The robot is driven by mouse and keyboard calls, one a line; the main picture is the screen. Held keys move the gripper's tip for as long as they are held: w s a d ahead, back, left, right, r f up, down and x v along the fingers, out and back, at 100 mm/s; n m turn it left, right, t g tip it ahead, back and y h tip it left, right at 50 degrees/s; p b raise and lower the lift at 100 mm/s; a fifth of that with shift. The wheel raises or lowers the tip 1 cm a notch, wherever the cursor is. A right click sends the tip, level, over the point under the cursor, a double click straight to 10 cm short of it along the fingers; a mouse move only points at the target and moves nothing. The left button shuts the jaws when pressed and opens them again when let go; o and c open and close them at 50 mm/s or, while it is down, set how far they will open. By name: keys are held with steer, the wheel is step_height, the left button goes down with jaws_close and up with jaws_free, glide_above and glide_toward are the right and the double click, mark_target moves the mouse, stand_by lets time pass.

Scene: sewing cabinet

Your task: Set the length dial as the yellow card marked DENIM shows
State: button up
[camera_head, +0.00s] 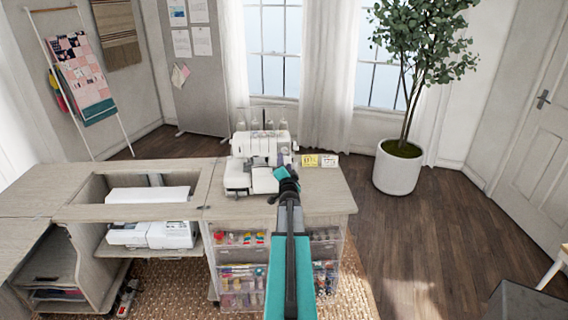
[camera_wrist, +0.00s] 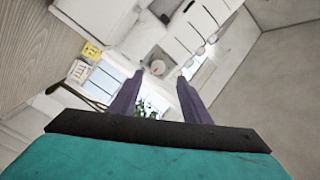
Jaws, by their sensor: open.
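A white overlock machine (camera_head: 250,178) stands on the cabinet top, and its white body (camera_wrist: 185,30) fills the upper wrist view. A round, pale dial (camera_wrist: 158,67) shows on its side, just beyond and between my fingertips; its markings are too small to read. My gripper (camera_wrist: 160,78) has two purple fingers spread apart with nothing between them. In the head view my gripper (camera_head: 282,160) is at the machine's right side and hides part of it. The yellow card (camera_head: 309,160) stands right of the machine and also shows in the wrist view (camera_wrist: 91,50); its print is unreadable.
A white card (camera_head: 329,160) stands beside the yellow one. The wooden cabinet top (camera_head: 325,197) is clear at the right. A white sewing machine (camera_head: 155,232) sits in the opening at left. Clear drawers (camera_head: 240,270) are below, and a potted tree (camera_head: 397,170) stands behind right.

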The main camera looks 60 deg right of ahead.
steer(key=shift+b+v, duration=0.6)
steer(key=shift+v, duration=2.25)
steer(key=shift+w, duration=0.15)
